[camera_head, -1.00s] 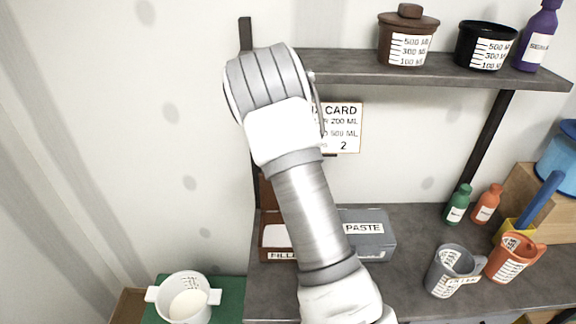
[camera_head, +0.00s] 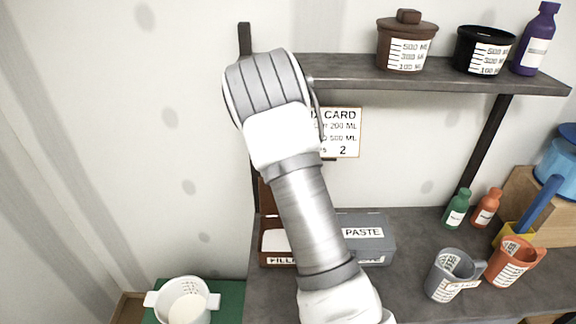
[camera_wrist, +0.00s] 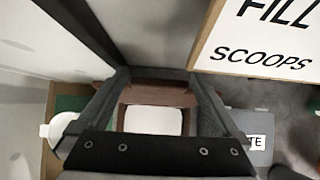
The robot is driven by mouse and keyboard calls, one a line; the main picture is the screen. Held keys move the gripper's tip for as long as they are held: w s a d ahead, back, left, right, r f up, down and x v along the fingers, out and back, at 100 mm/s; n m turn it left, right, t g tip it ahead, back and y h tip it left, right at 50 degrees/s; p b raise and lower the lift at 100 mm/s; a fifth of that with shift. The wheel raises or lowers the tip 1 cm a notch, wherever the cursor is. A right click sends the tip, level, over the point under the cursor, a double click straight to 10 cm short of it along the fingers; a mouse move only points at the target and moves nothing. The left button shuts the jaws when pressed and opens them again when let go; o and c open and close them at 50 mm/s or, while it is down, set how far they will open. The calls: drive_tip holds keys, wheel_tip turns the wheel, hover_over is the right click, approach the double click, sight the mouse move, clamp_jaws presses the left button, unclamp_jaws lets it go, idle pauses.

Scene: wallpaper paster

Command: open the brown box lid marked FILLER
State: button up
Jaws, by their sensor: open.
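The brown box marked FILLER (camera_head: 275,262) stands on the bench, partly hidden behind my arm. A white inside shows at its top, and a brown panel (camera_head: 265,192), seemingly its lid, stands up behind it. In the wrist view the white inside (camera_wrist: 153,120) shows between my fingers, with the brown lid (camera_wrist: 155,93) above it in the picture. My gripper (camera_wrist: 156,75) is open and empty, with the box beyond its fingers. In the head view my arm hides the gripper.
The grey PASTE box (camera_head: 365,247) is shut beside the brown box. A card (camera_head: 341,132) hangs under the shelf (camera_head: 350,75) and looms close at right in the wrist view (camera_wrist: 255,45). Cups and bottles stand to the right; a white pot (camera_head: 183,300) is lower left.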

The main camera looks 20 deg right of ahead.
drive_tip(key=p+v, duration=0.5)
drive_tip(key=v, duration=1.2)
drive_tip(key=shift+r, duration=0.15)
